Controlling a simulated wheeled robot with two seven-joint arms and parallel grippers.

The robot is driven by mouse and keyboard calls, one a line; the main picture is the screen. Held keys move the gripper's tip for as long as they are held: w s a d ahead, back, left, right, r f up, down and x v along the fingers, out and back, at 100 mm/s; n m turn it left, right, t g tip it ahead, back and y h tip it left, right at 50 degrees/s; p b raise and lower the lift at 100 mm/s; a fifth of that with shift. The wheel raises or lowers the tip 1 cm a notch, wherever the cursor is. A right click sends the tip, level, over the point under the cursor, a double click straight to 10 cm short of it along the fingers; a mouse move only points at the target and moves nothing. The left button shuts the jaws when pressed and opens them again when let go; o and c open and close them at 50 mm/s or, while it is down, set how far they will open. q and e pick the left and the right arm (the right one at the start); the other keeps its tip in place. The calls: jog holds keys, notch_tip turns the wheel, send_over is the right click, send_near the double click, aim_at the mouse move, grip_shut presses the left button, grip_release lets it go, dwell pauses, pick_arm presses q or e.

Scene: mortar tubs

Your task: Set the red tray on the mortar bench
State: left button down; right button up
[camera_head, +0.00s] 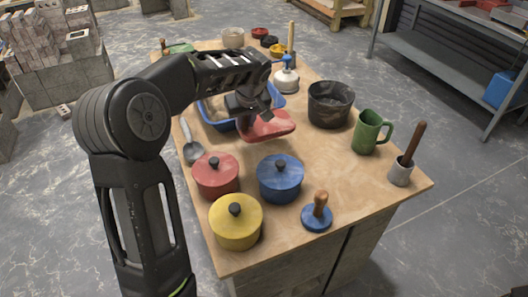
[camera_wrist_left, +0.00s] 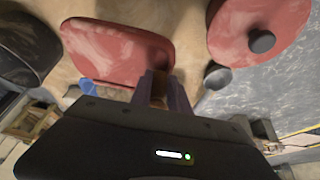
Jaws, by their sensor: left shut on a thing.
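The red tray (camera_head: 271,125) is a flat, rounded, dusty red piece near the middle of the wooden mortar bench (camera_head: 350,190). In the left wrist view the red tray (camera_wrist_left: 115,50) fills the upper left. My right gripper is not in view.
A blue tub (camera_head: 220,124) lies behind the tray. Red (camera_head: 217,180), blue (camera_head: 280,182) and yellow (camera_head: 236,226) lidded pots stand in front. A black bucket (camera_head: 330,104) and green mug (camera_head: 369,132) stand right. A trowel (camera_head: 191,146) lies left. Bare wood shows right of the tray.

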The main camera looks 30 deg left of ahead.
aim_at(247, 134)
pick_arm(q)
jog(key=shift+f+p, duration=0.3)
jog(key=shift+f, duration=2.75)
jog(key=shift+f, duration=1.95)
jog(key=c, duration=1.2)
grip_release()
jog(key=shift+o, duration=0.2)
jog(key=shift+r, duration=0.1)
jog(key=b+v, duration=0.1)
jog(key=v, duration=1.1)
